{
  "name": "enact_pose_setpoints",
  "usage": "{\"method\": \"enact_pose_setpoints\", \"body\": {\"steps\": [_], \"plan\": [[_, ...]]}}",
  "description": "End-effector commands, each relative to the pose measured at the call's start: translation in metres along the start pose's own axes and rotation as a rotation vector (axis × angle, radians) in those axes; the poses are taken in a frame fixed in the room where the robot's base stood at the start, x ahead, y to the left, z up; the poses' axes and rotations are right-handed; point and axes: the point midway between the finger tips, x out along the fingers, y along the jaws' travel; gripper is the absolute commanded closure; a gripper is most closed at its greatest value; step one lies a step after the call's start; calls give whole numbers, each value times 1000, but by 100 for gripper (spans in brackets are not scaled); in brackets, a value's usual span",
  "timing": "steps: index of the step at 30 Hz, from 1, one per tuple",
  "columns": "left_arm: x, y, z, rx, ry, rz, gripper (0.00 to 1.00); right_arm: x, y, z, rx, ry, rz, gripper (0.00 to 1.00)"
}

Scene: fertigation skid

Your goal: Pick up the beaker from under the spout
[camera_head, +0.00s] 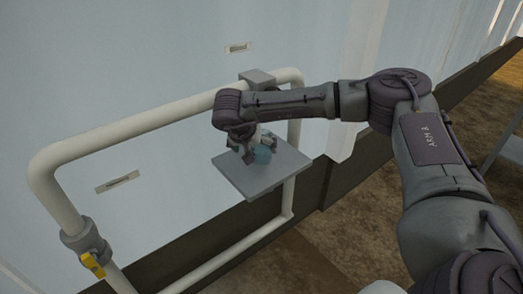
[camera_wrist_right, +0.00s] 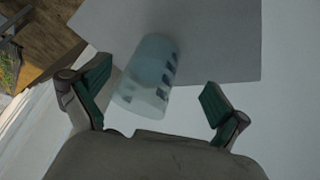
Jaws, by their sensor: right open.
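The beaker (camera_wrist_right: 148,78) is translucent, pale blue, with dark marks on its side. In the right wrist view it stands on a flat grey plate (camera_wrist_right: 215,40), between the two green-padded fingers of my right gripper (camera_wrist_right: 157,100). The gripper is open, with gaps on both sides of the beaker and a wider one on the right. In the head view the beaker (camera_head: 263,155) shows as a small blue-green shape on the shelf (camera_head: 285,168), partly hidden by my right gripper (camera_head: 250,150). The spout cannot be made out. My left gripper is not in view.
A white pipe frame (camera_head: 140,125) runs around the shelf, with a grey block (camera_head: 257,78) on its top bar above the shelf. A yellow-handled valve (camera_head: 92,262) is at lower left. A pale wall (camera_head: 150,50) stands close behind.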

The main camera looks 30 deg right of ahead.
Motion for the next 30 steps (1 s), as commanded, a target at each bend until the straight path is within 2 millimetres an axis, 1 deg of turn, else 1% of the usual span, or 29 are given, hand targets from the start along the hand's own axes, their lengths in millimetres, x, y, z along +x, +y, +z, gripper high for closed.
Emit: {"method": "enact_pose_setpoints", "body": {"steps": [7, 8, 9, 12, 15, 21, 23, 30], "plan": [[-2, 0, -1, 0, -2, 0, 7, 21, 10, -31, 6, 1, 3, 1], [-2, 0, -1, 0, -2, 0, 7, 28, 9, -28, 3, -1, 4, 1], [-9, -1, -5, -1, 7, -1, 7, 34, 9, -28, 2, -1, 4, 1], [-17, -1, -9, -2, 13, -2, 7, 45, 8, -28, 2, 0, 3, 1], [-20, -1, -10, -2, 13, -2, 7, 48, 8, -28, 1, 0, 0, 1], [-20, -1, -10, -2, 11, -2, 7, 48, 8, -28, 1, 0, 0, 1], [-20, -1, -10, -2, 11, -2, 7, 48, 8, -28, 1, 0, 0, 9], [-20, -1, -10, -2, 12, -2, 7, 49, 8, -28, 1, -1, 1, 49]]}}
